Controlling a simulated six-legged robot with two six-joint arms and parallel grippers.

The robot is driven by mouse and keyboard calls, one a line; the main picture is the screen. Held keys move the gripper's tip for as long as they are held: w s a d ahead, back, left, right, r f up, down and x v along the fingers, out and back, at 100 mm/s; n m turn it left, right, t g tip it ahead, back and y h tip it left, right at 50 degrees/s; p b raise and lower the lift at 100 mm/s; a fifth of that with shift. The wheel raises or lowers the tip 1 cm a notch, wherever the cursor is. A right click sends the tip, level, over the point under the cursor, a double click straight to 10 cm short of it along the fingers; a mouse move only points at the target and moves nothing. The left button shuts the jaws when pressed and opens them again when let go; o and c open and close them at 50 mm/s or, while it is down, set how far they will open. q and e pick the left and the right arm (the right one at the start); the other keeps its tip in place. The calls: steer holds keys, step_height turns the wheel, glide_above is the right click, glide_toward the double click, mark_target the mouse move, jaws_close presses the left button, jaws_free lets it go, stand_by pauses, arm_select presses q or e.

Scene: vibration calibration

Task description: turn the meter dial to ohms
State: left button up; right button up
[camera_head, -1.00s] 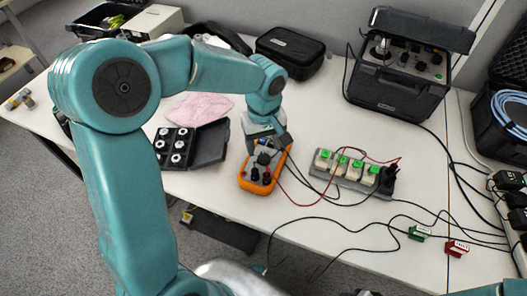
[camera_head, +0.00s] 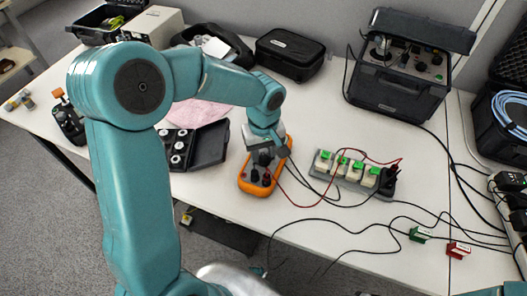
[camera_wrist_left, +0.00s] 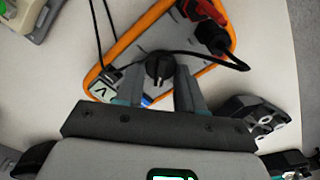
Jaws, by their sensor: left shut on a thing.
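The orange-edged meter (camera_head: 249,187) lies on the white table, its upper half covered by my left gripper (camera_head: 264,157). In the left wrist view, the meter (camera_wrist_left: 134,36) shows a grey face, a black dial (camera_wrist_left: 158,67) and a small screen (camera_wrist_left: 103,91) at its left, too small to read for certain. My left gripper (camera_wrist_left: 158,82) has its fingers on both sides of the dial and is shut on it. A red plug (camera_wrist_left: 212,10) and a black plug (camera_wrist_left: 212,37) sit in the meter's far end. My right gripper is not seen.
A strip with green-topped blocks (camera_head: 345,172) lies right of the meter, with red and black leads around it. A black tray of round parts (camera_head: 208,146) lies to its left. A black instrument case (camera_head: 395,95) stands at the back right.

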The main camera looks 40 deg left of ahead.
mark_target(264, 155)
arm_select(q)
steer(key=shift+m, duration=0.4)
steer(key=m, duration=0.2)
steer(key=shift+w+m, duration=0.1)
steer(key=shift+m, duration=0.3)
steer(key=shift+d+m, duration=0.1)
steer(key=shift+m, duration=1.9)
steer(key=o, duration=1)
steer(key=shift+r, duration=0.1)
step_height(264, 155, up, 16)
steer(key=p, duration=0.2)
steer(key=shift+r+p, duration=0.1)
steer(key=shift+p, duration=0.2)
steer(key=shift+o, duration=0.2)
